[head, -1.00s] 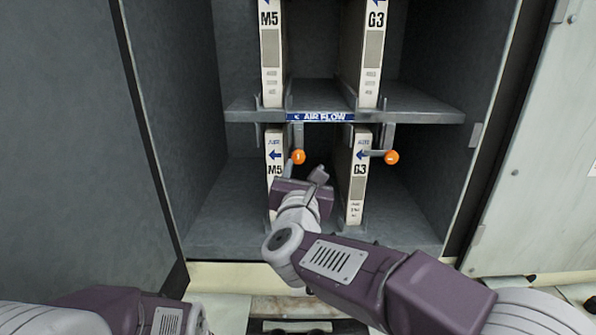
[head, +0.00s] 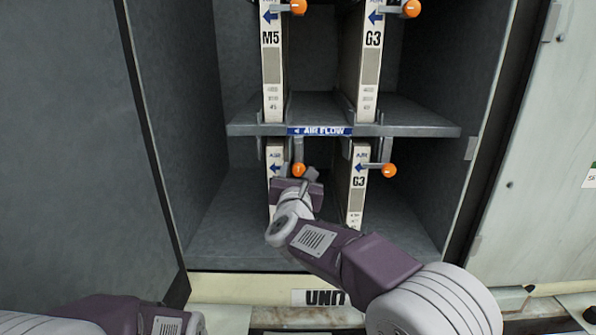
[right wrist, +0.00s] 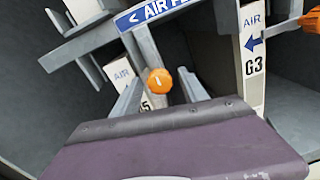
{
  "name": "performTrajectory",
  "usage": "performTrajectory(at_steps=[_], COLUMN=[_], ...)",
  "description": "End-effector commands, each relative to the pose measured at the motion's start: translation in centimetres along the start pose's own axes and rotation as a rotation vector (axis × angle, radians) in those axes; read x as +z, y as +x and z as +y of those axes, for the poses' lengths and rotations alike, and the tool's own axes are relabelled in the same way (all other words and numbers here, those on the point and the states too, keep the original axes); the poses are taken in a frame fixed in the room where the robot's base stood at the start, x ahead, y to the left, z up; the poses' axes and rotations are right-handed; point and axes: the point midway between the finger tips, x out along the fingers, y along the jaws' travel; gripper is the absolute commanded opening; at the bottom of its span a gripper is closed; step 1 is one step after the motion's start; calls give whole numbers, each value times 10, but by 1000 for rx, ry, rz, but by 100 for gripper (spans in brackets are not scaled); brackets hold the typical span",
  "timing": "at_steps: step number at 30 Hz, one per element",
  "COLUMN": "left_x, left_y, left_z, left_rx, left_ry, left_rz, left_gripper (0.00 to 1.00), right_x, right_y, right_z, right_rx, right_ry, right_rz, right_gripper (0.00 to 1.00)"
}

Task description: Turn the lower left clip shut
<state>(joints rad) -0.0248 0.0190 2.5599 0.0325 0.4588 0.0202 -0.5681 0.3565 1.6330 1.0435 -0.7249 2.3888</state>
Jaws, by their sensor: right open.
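The lower left clip has an orange knob (head: 298,170) below the blue AIR FLOW strip, beside the lower left M5 filter (head: 275,155). In the right wrist view its knob (right wrist: 158,81) faces me, with a grey bracket above it. My right gripper (head: 297,178) is open just below and in front of the knob. In the right wrist view its two grey fingers stand left and right of the knob; I cannot tell whether they touch it. The gripper hides the lower part of that filter. My left arm shows at the bottom left, but its gripper is out of view.
The lower right clip (head: 388,170) has its knob turned out to the right, beside the G3 filter (head: 357,190). A grey shelf (head: 420,118) runs above. Two more orange knobs show on the upper filters. Cabinet walls bound both sides.

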Motion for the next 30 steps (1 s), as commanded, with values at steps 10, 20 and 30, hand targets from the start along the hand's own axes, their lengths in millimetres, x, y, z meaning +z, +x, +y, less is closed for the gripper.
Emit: performTrajectory(at_steps=[10,20,30], left_x=[0,0,2], left_y=[0,5,17], left_z=[0,0,0], left_rx=[0,0,0], left_ry=[0,0,0], left_rz=[0,0,0], left_gripper=[66,66,66], right_x=[0,-2,-3], right_y=[0,-1,0], right_z=[0,0,-1], right_rx=[0,1,3], right_ry=[0,-58,-321], right_rz=[0,-1,-12], right_gripper=[0,0,0])
